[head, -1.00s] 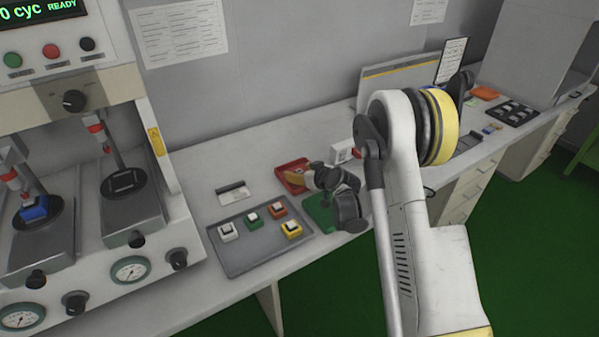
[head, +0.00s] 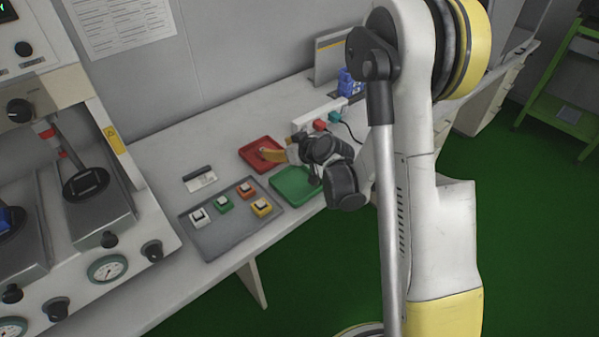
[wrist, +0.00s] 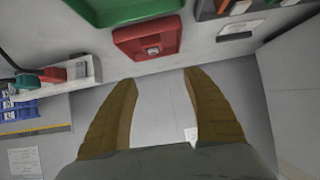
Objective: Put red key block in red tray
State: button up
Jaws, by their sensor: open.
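The red tray (head: 250,159) lies on the bench; it also shows near the top of the wrist view (wrist: 130,35). In the wrist view a small block with a pale top (wrist: 153,50) sits in the red tray; its body looks red, so it seems to be the red key block. My gripper (head: 267,153) is beside and over the red tray in the head view, partly covering it. In the wrist view my gripper (wrist: 160,75) has its two tan fingers spread, with nothing between them. The block stands beyond the fingertips, apart from them.
A green tray (head: 287,188) adjoins the red one. A grey tray (head: 218,240) holds white, green, orange and yellow key blocks. A white box (head: 303,124) with red and teal parts and a cable stands behind my gripper. A test machine (head: 100,245) is at left.

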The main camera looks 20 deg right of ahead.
jog(key=s+a+r+m+g+h, duration=0.1)
jog(key=s+a+r+g, duration=0.25)
jog(key=s+r, duration=0.95)
jog(key=s+d+r+m+h, duration=0.1)
jog(key=s+r+m+h, duration=0.1)
jog(key=s, duration=1.6)
jog(key=shift+g+h, duration=0.3)
jog(key=shift+g, duration=0.05)
